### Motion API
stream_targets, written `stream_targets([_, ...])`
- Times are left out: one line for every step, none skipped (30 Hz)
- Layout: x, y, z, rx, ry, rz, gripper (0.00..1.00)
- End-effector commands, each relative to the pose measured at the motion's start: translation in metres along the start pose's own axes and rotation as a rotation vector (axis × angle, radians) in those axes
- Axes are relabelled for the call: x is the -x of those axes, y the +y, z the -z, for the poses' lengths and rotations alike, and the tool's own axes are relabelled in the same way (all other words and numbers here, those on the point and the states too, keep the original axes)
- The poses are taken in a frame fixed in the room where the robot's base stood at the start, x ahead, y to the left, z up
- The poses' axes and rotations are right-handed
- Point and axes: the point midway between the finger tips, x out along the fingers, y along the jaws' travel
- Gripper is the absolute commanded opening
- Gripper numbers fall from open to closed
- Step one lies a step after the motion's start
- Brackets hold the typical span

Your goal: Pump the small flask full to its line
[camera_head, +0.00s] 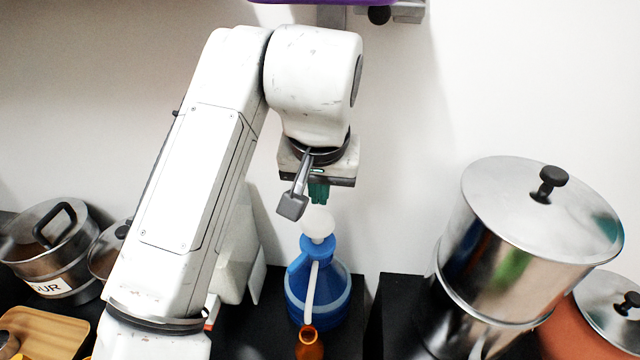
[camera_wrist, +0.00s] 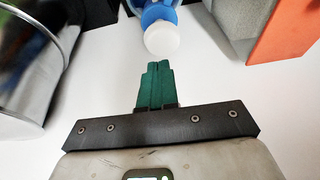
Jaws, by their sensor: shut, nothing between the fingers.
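A blue pump bottle (camera_head: 319,292) with a white round pump top (camera_head: 317,223) and a pale spout tube stands on the dark counter. A small orange flask (camera_head: 309,343) stands in front of it, with its mouth near the lower end of the tube. The flask's lower part is cut off by the frame, so its fill level cannot be seen. My gripper (camera_head: 318,193) has its green fingers together and empty, just above the pump top. In the wrist view, the pump top (camera_wrist: 161,39) lies just beyond the fingertips (camera_wrist: 158,68), and I cannot tell whether they touch.
A large steel pot with a lid (camera_head: 538,215) stands to the right, with another lidded pot (camera_head: 612,310) beside it. At left are a canister marked "UR" (camera_head: 45,250) and a wooden tray (camera_head: 50,335). A purple object (camera_head: 330,1) hangs overhead.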

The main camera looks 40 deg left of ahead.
Motion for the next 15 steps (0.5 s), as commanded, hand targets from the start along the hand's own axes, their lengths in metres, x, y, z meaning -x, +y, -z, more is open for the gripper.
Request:
stream_targets([-0.009,0.000,-0.001,0.001,-0.004,0.000,0.00])
stream_targets([-0.015,0.000,0.000,0.001,-0.003,0.000,0.00])
stream_targets([-0.022,0.000,-0.001,0.001,-0.004,0.000,0.00])
stream_targets([-0.027,0.000,0.000,0.001,-0.003,0.000,0.00])
stream_targets([-0.032,0.000,0.000,0.001,-0.003,0.000,0.00])
stream_targets([-0.039,0.000,0.000,0.001,-0.002,0.000,0.00])
stream_targets([-0.043,0.000,-0.001,0.001,-0.003,0.000,0.00])
stream_targets([-0.047,0.000,-0.001,0.001,-0.003,0.000,0.00])
stream_targets([-0.052,0.000,0.000,0.001,-0.002,0.000,0.00])
stream_targets([-0.056,0.000,0.000,0.001,-0.002,0.000,0.00])
stream_targets([-0.059,0.000,0.000,0.001,-0.002,0.000,0.00])
stream_targets([-0.062,0.000,0.000,0.001,-0.001,0.000,0.00])
stream_targets([-0.064,0.000,0.000,0.001,-0.001,0.000,0.00])
stream_targets([-0.065,0.000,0.000,0.001,-0.001,0.000,0.00])
stream_targets([-0.067,0.000,0.000,0.000,0.000,0.000,0.00])
